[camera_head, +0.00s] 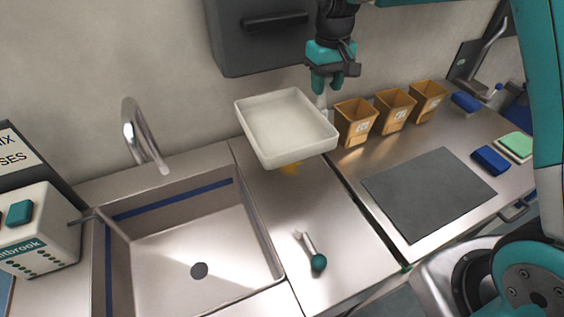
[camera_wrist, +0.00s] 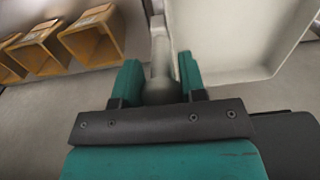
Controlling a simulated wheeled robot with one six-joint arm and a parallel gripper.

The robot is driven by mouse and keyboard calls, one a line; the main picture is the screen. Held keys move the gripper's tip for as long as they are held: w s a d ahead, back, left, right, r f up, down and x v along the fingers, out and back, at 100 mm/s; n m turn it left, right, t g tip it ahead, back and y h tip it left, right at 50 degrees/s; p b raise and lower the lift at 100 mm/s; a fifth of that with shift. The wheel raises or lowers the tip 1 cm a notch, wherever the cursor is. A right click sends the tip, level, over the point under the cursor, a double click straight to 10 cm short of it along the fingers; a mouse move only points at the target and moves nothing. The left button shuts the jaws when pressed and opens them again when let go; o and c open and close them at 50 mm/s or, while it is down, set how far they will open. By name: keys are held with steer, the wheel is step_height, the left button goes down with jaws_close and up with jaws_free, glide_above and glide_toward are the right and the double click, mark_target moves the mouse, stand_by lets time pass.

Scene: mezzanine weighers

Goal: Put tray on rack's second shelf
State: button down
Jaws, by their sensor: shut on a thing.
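The white tray (camera_head: 285,122) is held in the air above the metal counter, right of the sink, in the head view. It looks slightly tilted and empty. My gripper (camera_head: 325,88) is at the tray's right side and shut on it. In the wrist view my gripper (camera_wrist: 160,80) has its two teal fingers around a pale upright part of the tray, and the tray (camera_wrist: 235,35) fills the upper right. No rack can be made out for certain in either view.
A sink (camera_head: 195,255) with a faucet (camera_head: 142,135) lies left. Several tan bins (camera_head: 355,122) stand along the wall at right. A dark mat (camera_head: 428,192), blue blocks (camera_head: 490,160) and a teal-ended tool (camera_head: 317,260) lie on the counter. A dark dispenser (camera_head: 265,40) hangs on the wall.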

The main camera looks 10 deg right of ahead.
mark_target(322, 108)
step_height(322, 108, down, 5)
steer(key=b, duration=0.3)
steer(key=shift+w+b, duration=0.15)
steer(key=shift+b, duration=0.25)
step_height(322, 108, down, 10)
steer(key=p, duration=0.3)
steer(key=shift+r, duration=0.2)
steer(key=shift+f, duration=0.25)
steer(key=c, duration=0.7)
jaws_free()
steer(key=shift+r, duration=0.1)
steer(key=shift+r, duration=0.1)
